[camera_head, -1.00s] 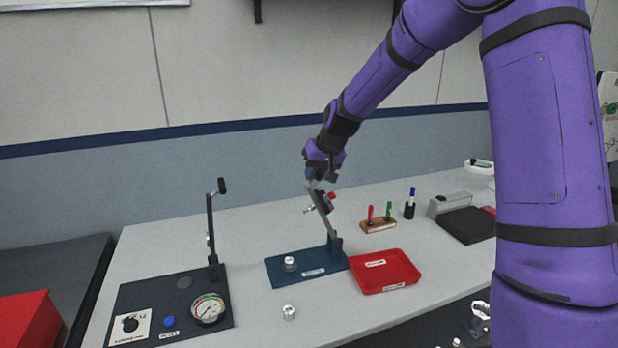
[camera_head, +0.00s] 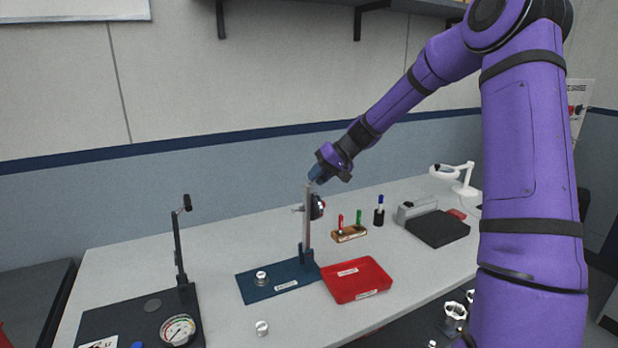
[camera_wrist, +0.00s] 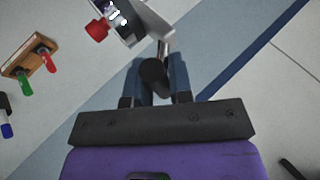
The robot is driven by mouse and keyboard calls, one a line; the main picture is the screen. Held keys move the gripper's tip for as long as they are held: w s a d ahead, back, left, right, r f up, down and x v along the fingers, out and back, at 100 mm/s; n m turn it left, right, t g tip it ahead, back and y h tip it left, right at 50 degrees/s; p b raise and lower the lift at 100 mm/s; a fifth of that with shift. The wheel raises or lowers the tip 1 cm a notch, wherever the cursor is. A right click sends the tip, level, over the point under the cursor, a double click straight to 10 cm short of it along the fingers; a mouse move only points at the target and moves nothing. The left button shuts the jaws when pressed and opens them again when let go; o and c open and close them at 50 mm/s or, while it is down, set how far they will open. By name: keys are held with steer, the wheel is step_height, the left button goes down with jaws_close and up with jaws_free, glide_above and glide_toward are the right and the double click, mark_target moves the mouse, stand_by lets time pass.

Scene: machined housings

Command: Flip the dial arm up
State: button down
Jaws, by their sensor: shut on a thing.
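The dial arm (camera_head: 307,215) is a slim grey bar hinged at the right side of a dark blue base plate (camera_head: 255,290). It stands nearly upright and carries a small dial gauge (camera_head: 317,207) on its side. My gripper (camera_head: 317,175) is at the top end of the bar. In the wrist view my gripper (camera_wrist: 161,78) has its blue fingers on both sides of the arm's dark end knob (camera_wrist: 154,76), shut on it. The gauge with a red cap (camera_wrist: 97,30) shows beyond the fingers. The exact finger contact is partly hidden.
A red tray (camera_head: 345,293) is right of the base. A wooden block with pens (camera_head: 349,234) and a black case (camera_head: 438,229) stand behind it. A second fixture with a raised lever (camera_head: 178,240) and pressure gauge (camera_head: 178,330) is at left. A small metal part (camera_head: 262,328) lies in front.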

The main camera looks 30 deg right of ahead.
steer(key=shift+s+d+f, duration=0.1)
steer(key=shift+d+f, duration=0.2)
steer(key=shift+d, duration=0.25)
steer(key=shift+s+d+f, duration=0.1)
steer(key=shift+d+f, duration=0.15)
steer(key=shift+d, duration=0.4)
steer(key=c, duration=1)
jaws_free()
steer(key=shift+w+d+f, duration=0.1)
steer(key=shift+w+d, duration=0.05)
steer(key=shift+d, duration=0.05)
steer(key=shift+o, duration=0.3)
steer(key=shift+a, duration=0.1)
steer(key=shift+r, duration=0.25)
steer(key=v, duration=1)
steer(key=shift+d+r, duration=0.2)
steer(key=shift+d, duration=0.05)
